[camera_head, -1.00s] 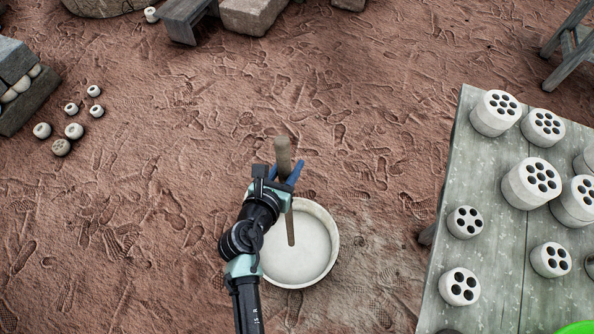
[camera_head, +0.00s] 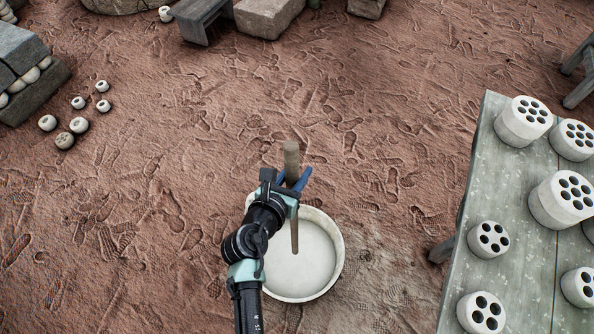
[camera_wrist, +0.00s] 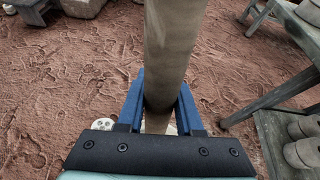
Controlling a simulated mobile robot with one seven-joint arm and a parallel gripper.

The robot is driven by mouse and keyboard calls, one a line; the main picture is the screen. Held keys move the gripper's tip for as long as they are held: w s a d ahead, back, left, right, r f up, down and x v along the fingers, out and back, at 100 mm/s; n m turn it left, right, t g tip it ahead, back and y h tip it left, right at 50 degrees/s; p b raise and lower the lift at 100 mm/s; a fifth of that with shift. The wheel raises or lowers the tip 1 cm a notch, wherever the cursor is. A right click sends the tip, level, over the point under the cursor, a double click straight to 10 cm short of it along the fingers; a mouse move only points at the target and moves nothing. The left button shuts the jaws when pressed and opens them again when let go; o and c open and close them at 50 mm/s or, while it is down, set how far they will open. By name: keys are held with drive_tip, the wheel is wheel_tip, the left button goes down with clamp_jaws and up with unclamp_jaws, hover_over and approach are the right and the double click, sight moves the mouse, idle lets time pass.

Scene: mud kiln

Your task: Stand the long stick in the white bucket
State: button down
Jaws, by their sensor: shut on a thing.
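The long stick (camera_head: 294,232) is brown and close to upright, its lower part showing against the inside of the white bucket (camera_head: 336,270). My gripper (camera_head: 293,180) is shut on the stick above the bucket's back rim. In the wrist view, the blue fingers of my gripper (camera_wrist: 160,98) close on the stick (camera_wrist: 172,45) from both sides. I cannot tell whether the stick's lower end touches the bucket's floor. A piece of the bucket's pale rim shows low behind the fingers in the wrist view.
A grey table (camera_head: 483,190) with several white, holed clay cylinders (camera_head: 524,121) stands at the right. Small round pots (camera_head: 79,125) lie on the ground at the left, beside stacked blocks (camera_head: 30,70). Stone blocks and a low bench (camera_head: 200,20) are at the back. The reddish ground between is free.

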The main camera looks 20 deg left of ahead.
wheel_tip(320, 180, down, 29)
drive_tip(key=b, duration=2.2)
drive_tip(key=shift+f, duration=0.2)
drive_tip(key=shift+f+b, duration=1.4)
drive_tip(key=shift+f, duration=0.15)
idle(0.5)
drive_tip(key=shift+c, duration=2.4)
unclamp_jaws()
drive_tip(key=p+v, duration=0.6)
drive_tip(key=v, duration=0.7)
